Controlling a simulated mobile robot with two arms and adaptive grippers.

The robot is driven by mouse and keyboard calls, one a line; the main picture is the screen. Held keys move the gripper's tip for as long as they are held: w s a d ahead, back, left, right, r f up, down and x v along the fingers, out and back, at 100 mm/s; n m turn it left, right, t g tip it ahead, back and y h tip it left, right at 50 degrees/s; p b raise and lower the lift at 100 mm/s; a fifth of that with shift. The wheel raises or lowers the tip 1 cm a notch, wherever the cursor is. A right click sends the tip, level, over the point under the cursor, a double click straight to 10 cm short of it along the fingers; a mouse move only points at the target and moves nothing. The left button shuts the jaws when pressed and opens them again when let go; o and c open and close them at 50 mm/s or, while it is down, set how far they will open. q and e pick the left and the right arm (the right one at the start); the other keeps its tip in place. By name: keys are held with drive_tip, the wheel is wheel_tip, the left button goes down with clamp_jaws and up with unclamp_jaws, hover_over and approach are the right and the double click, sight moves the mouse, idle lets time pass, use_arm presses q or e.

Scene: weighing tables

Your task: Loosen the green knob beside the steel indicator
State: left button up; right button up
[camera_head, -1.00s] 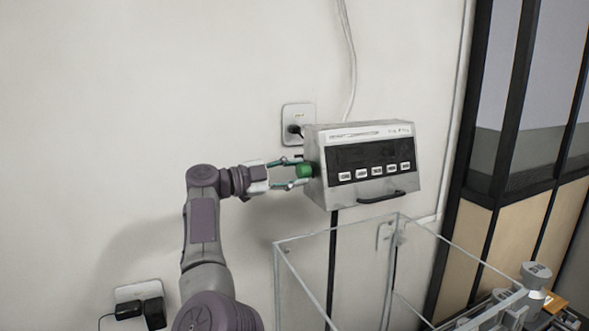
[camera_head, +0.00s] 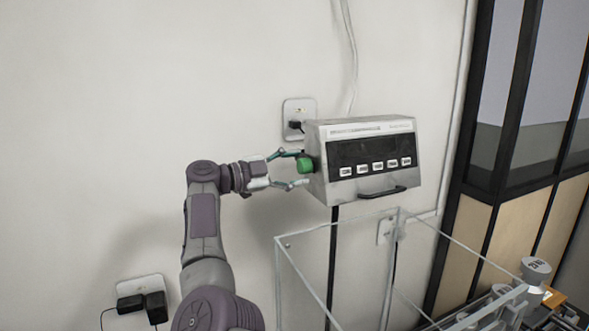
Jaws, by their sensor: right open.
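The steel indicator (camera_head: 365,160) is a grey box on the wall with a dark display, a row of white buttons and a black handle below. The green knob (camera_head: 306,165) sticks out of its left side. My right gripper (camera_head: 300,169) comes in from the left with its fingers spread, one above and one below the knob. A gap shows between the lower finger and the knob. Whether the upper finger touches the knob is hard to tell. My left gripper is not in view.
A wall socket (camera_head: 299,112) with a black plug is just above the knob. A clear-walled enclosure (camera_head: 335,232) stands below the indicator. Another socket with black adapters (camera_head: 141,303) is at the lower left. Metal weights (camera_head: 535,270) stand at the lower right.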

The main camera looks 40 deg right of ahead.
drive_tip(key=v, duration=1.2)
drive_tip(key=shift+f, duration=0.1)
